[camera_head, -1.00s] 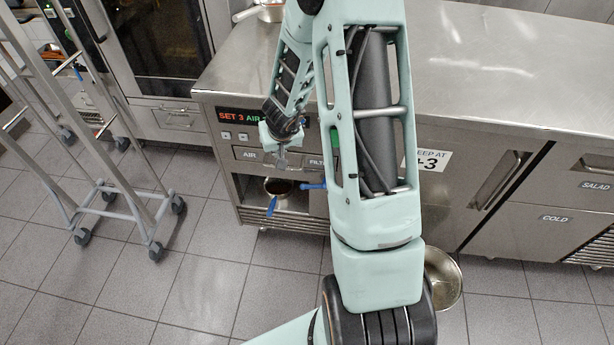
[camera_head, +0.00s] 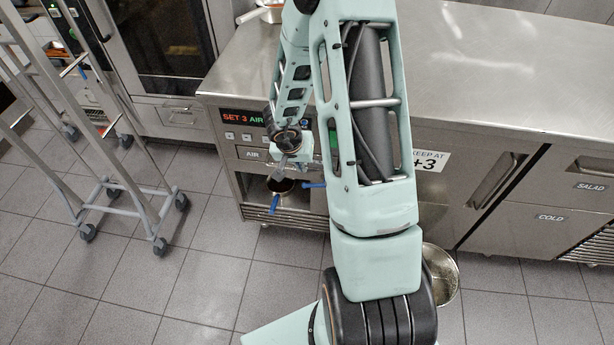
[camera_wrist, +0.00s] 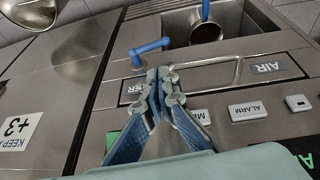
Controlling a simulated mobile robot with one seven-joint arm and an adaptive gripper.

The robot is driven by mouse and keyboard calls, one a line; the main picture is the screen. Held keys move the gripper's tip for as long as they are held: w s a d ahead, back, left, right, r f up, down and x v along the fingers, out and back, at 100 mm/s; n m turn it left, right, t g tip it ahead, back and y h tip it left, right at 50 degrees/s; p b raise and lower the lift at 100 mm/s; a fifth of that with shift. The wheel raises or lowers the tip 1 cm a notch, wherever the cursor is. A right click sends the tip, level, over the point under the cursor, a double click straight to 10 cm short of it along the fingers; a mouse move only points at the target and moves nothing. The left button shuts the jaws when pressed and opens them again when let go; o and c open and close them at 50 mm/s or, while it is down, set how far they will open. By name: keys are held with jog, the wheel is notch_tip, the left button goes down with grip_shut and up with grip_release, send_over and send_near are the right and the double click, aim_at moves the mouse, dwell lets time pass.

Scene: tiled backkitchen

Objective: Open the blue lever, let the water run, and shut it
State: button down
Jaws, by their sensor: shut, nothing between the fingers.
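The blue lever (camera_wrist: 150,47) sticks out from the front of the steel counter, just beyond my fingertips in the wrist view. It also shows in the head view (camera_head: 315,185), right of my gripper. My gripper (camera_wrist: 160,74) is shut and empty, its fingertips close to the lever's base; I cannot tell whether they touch. In the head view my gripper (camera_head: 281,172) is in front of the control panel, above the open niche. A small metal pot (camera_wrist: 206,33) with a blue handle stands in the niche below. I see no running water.
The panel (camera_head: 244,137) has a lit display, buttons and labels. A metal bowl (camera_head: 441,275) lies on the floor to the right, partly behind my arm. A wheeled rack (camera_head: 120,195) stands at the left. The tiled floor between is clear.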

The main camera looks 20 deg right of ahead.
jog(key=s+b+x, duration=0.1)
jog(key=b+x, duration=0.6)
jog(key=x, duration=0.6)
jog(key=shift+f, duration=0.4)
jog(key=shift+w+r+p, duration=0.1)
jog(key=shift+p, duration=0.5)
jog(key=shift+w+h+p, duration=0.1)
jog(key=shift+h+p, duration=0.2)
jog(key=shift+p, duration=0.05)
